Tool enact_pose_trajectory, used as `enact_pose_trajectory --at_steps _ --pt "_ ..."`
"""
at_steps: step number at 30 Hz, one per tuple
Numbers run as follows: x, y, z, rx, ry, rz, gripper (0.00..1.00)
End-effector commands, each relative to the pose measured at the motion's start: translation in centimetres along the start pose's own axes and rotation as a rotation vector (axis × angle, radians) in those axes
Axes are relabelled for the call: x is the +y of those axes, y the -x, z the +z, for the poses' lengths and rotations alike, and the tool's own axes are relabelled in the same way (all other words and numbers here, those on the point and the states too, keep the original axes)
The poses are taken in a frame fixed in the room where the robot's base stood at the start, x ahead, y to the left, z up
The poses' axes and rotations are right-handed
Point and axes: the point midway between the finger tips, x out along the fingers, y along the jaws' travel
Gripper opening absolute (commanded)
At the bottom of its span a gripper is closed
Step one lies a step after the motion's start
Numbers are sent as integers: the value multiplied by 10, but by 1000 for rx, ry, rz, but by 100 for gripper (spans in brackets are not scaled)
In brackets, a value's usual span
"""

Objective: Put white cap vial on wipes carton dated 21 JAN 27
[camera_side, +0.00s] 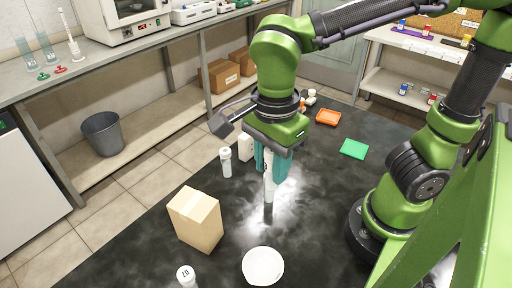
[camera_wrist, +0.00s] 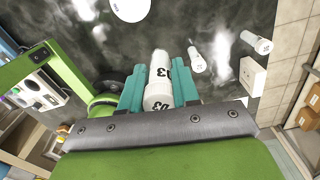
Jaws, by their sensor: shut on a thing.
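My gripper (camera_side: 270,172), with teal fingers, is shut on a white cap vial (camera_side: 268,189) and holds it roughly upright over the black bench. In the wrist view the vial (camera_wrist: 158,82) lies between the fingers (camera_wrist: 159,88), with dark "03" marks. Its lower end seems clear of the bench. A larger tan carton (camera_side: 196,220) stands left of the gripper. No date is readable on either carton, so I cannot tell which is the wipes carton.
Another white vial (camera_side: 226,162) stands near the white carton, and one (camera_side: 186,277) is at the front edge. A white round dish (camera_side: 263,267) lies in front. An orange tray (camera_side: 328,117) and a green pad (camera_side: 354,149) lie behind right. Bench between tan carton and dish is clear.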

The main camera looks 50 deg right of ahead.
Motion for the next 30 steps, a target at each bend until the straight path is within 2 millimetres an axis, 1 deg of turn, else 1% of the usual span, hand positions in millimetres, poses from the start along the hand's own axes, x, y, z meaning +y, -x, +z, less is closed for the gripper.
enact_pose_trajectory --at_steps 1,3,5,8,15,18,21,28,29,30 --pt "3 5 0 -2 -15 -3 2" --pt "2 5 1 1 -37 0 2" --pt "-3 4 7 2 -43 1 2" --pt "-19 1 24 3 -46 2 2" --pt "-64 -6 69 4 -46 0 2" --pt "-81 -8 86 2 -48 -1 2" --pt "-92 -9 97 2 -48 0 2" --pt "-106 -11 111 1 -47 0 2" --pt "-107 -14 112 2 -47 1 2" --pt "-105 -22 111 3 -47 4 2"
